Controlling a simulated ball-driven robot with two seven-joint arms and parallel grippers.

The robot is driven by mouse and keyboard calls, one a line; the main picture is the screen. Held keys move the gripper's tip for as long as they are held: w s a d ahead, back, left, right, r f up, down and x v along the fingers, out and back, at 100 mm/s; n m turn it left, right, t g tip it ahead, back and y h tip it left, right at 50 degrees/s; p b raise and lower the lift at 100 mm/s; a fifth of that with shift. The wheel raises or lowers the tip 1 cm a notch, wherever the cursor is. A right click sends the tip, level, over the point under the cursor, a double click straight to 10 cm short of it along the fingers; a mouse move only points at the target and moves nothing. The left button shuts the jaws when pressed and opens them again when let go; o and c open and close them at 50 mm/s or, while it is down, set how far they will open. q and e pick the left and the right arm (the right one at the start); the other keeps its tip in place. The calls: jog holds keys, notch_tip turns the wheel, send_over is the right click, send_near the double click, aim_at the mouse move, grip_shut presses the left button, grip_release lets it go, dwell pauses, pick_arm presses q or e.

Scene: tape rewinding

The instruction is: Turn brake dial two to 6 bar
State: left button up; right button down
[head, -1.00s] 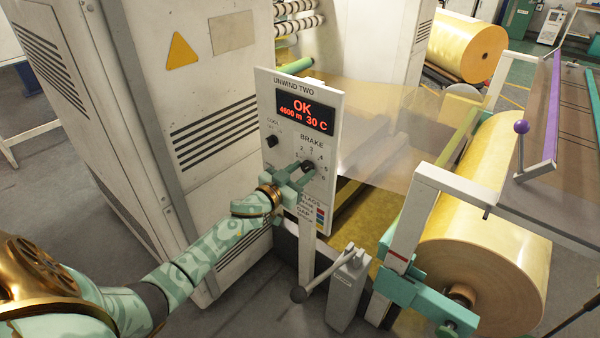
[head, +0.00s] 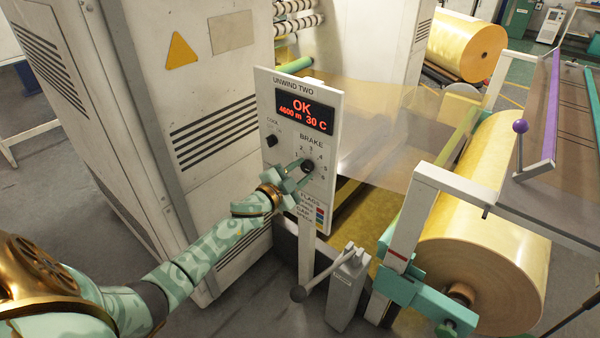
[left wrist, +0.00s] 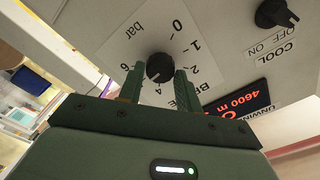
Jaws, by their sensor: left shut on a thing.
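The brake dial (head: 308,167) is a black knob on the white UNWIND TWO panel (head: 272,95), with a number scale around it. My left gripper (head: 301,170) reaches it from the left, its green fingers shut on the knob. In the left wrist view the dial (left wrist: 159,66) sits between the two fingertips of my left gripper (left wrist: 160,76). A small pale mark on the knob points toward the gripper side, near the 4; its exact reading is hard to tell. The fingers hide part of the scale. My right gripper is not in view.
The black COOL switch (head: 271,141) sits up and left of the dial; it also shows in the wrist view (left wrist: 275,14). The red display (head: 305,113) reads OK, 4600 m, 30 C.

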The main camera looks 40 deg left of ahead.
pick_arm(q)
jog(key=m, duration=0.3)
jog(key=shift+f+m, duration=0.15)
jog(key=shift+m, duration=0.15)
jog(key=shift+m+b, duration=0.55)
jog(key=shift+m, duration=1.15)
jog(key=o, duration=1)
jog(key=shift+s, duration=0.1)
jog(key=shift+s, duration=0.3)
jog(key=s, duration=0.5)
jog(key=s+p, duration=0.1)
jog(key=s, duration=0.4)
jog(key=s+a+p, duration=0.1)
jog(key=s, duration=0.4)
jog(key=shift+s+a, duration=0.1)
jog(key=shift+s, duration=0.15)
